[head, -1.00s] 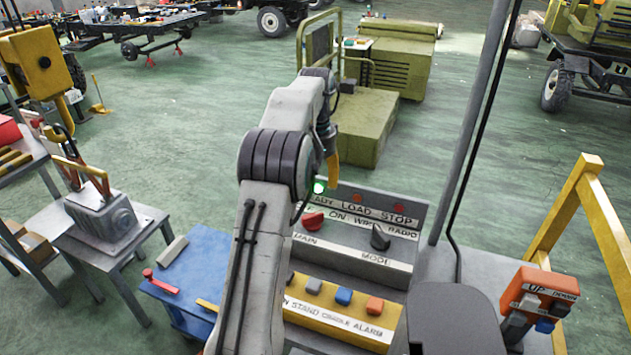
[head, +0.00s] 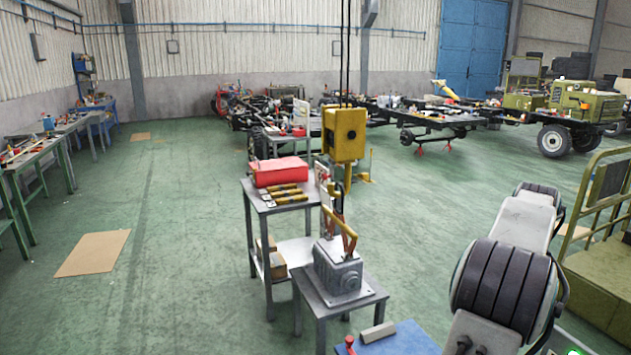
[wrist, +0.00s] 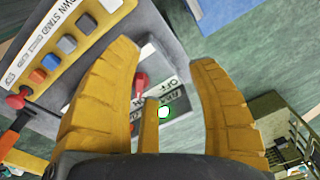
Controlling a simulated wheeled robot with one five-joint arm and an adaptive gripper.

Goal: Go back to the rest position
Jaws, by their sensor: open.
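My gripper (wrist: 165,90) shows in the wrist view with its yellow fingers spread apart and nothing between them. Beyond the fingers is the grey control console, with a red switch (wrist: 140,85) near a label reading OFF. A yellow panel (wrist: 62,40) with several coloured buttons lies at the upper left of that view. The distance from the fingers to the console is hard to tell. In the head view only part of my arm shows at the lower right; my gripper is outside that picture.
A shelf cart (head: 280,208) carries a red box (head: 279,171). A cardboard sheet (head: 93,253) lies on the open green floor at left.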

